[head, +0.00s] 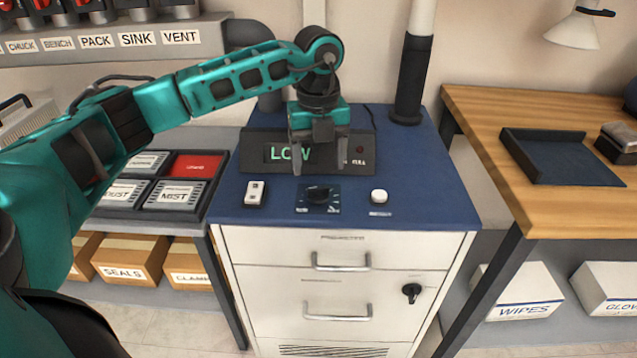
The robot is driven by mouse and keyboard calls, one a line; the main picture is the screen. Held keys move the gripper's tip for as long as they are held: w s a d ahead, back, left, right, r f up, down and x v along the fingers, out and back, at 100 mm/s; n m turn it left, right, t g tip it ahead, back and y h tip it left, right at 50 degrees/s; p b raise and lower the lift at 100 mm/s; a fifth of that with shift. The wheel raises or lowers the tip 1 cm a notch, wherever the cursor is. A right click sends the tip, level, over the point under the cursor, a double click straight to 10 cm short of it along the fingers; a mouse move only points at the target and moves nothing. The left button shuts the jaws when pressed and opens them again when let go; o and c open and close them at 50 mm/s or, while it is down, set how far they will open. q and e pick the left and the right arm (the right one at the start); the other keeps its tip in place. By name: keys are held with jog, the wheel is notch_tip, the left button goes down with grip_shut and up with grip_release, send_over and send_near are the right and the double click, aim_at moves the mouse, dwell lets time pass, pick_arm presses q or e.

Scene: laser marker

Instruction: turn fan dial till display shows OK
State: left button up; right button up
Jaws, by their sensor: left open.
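The fan dial (319,194) is a black knob on a dark square plate with pale scale marks, on the blue top of the white cabinet. The display (285,153) is a dark panel behind it and reads LOW in green letters. Part of the panel is hidden behind my left gripper (321,165). The gripper points down above and slightly behind the dial, with its fingers apart and nothing between them. It appears clear of the dial. My right gripper is not in view.
A white rocker switch (254,193) sits left of the dial and a round white button (379,196) sits right of it. A dark pipe (410,80) rises at the back right. A wooden bench (560,200) with a dark tray (562,157) stands to the right.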

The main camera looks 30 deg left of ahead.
aim_at(318, 187)
pick_arm(q)
notch_tip(318, 187, down, 6)
jog(key=shift+r+b, duration=0.25)
jog(key=shift+b, duration=0.05)
jog(key=shift+c, duration=0.4)
jog(key=c, duration=1)
